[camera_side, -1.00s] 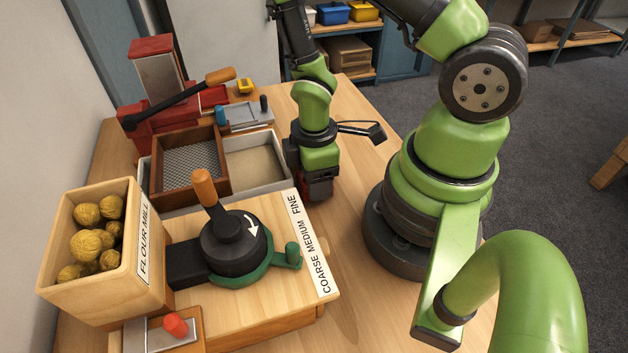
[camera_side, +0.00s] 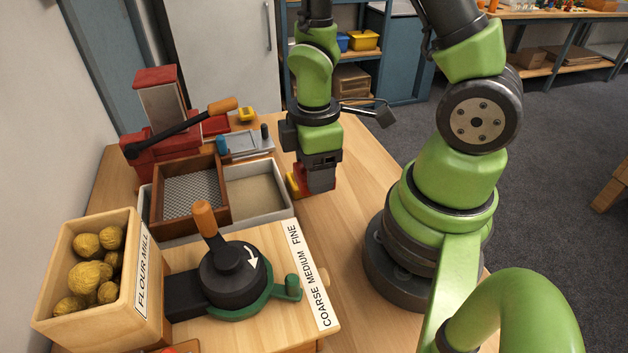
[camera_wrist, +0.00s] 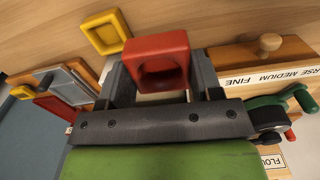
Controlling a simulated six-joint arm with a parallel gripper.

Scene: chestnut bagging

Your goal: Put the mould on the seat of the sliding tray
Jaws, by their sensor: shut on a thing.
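A red square mould (camera_wrist: 183,44) with a hollow middle is between the fingers of my gripper (camera_wrist: 162,82) in the wrist view. My gripper is shut on it. In the side view, my gripper (camera_side: 317,186) is right of the pale bin, with some red of the mould showing at its tips. The sliding tray (camera_side: 250,145) is a grey plate with a blue block and a dark knob, in front of the red press at the back left. It shows at the left in the wrist view (camera_wrist: 62,82). The seat cannot be made out clearly.
A yellow square mould (camera_wrist: 103,33) lies on the table beside the held one. Another yellow piece (camera_side: 245,114) is by the red press (camera_side: 160,95) with its long lever. A brown sieve box (camera_side: 223,203), pale bin (camera_side: 288,205) and flour mill (camera_side: 232,272) stand nearby.

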